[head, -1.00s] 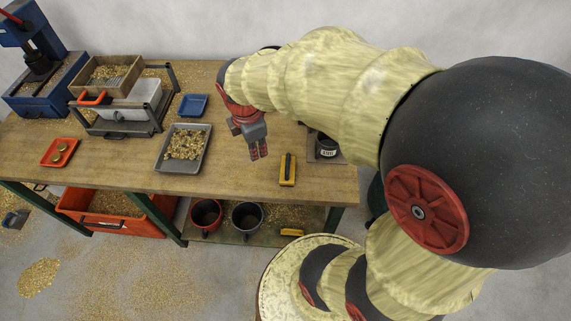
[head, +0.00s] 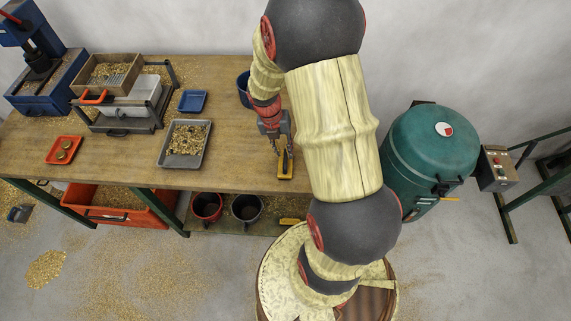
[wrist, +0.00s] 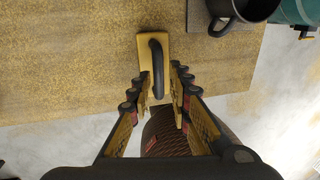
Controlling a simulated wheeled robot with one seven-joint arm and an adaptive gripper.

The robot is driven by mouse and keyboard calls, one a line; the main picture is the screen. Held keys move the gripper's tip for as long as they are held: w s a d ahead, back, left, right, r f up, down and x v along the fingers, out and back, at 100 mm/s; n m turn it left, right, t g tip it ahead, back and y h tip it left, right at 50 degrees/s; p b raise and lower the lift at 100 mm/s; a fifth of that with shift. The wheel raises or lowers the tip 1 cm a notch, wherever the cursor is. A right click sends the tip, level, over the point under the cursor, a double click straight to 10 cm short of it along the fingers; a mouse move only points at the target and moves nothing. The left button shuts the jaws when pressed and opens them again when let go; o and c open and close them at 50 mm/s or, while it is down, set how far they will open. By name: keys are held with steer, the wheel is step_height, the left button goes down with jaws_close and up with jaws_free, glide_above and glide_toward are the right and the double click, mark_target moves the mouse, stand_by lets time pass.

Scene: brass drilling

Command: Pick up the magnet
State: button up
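The magnet looks to be the yellow block with a black bar handle (head: 286,171) lying on the workbench (head: 235,140) near its front edge. In the wrist view, the magnet (wrist: 149,47) lies flat with its handle running lengthwise. My gripper (head: 282,149) points down at the magnet. In the wrist view, my gripper (wrist: 157,78) is open, one finger on each side of the handle's near end. I cannot tell whether the fingers touch the magnet or are still above it. Part of the magnet is hidden behind the fingers in the head view.
A grey tray of brass bits (head: 185,144) lies left of the magnet. A dark mug (wrist: 239,12) stands close by at the upper right in the wrist view. A blue tray (head: 193,101) and an orange tray (head: 63,150) lie farther left. A green drum (head: 430,150) stands right.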

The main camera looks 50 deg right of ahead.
mark_target(285, 156)
steer(key=f, duration=0.1)
steer(key=f+b, duration=0.1)
steer(key=f, duration=0.2)
steer(key=shift+s+d+f, duration=0.15)
steer(key=shift+s+f, duration=0.2)
steer(key=shift+c, duration=0.6)
steer(key=shift+r, duration=0.1)
jaws_close()
